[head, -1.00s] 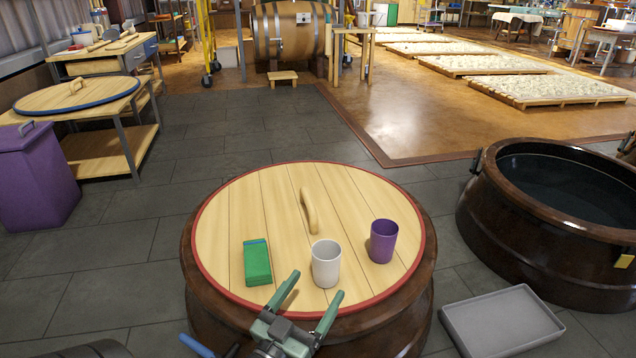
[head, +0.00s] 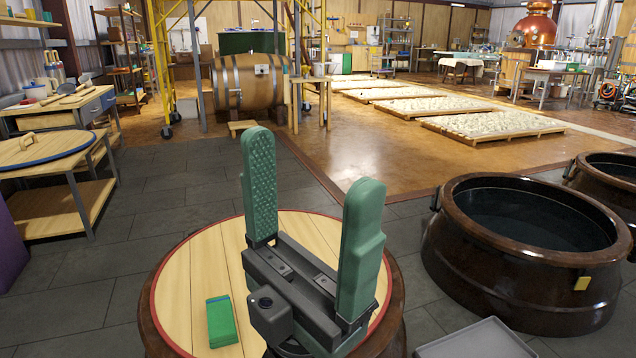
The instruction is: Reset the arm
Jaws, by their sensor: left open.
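My left gripper (head: 312,215) stands large in front of the camera, its two green fingers pointing up and spread wide apart with nothing between them. It is raised above the round wooden lid (head: 175,288) with a red rim, which lies on a brown jar (head: 148,322). A green box (head: 221,322) lies on the lid to the left of the gripper. The gripper hides the lid's middle and right part, so the cups and the handle there do not show. My right gripper is not in view.
An open brown jar (head: 445,262) with dark liquid stands at the right, with another (head: 607,172) behind it. A grey tray (head: 478,342) lies at the bottom right. A table with a blue-rimmed lid (head: 45,150) stands at the left.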

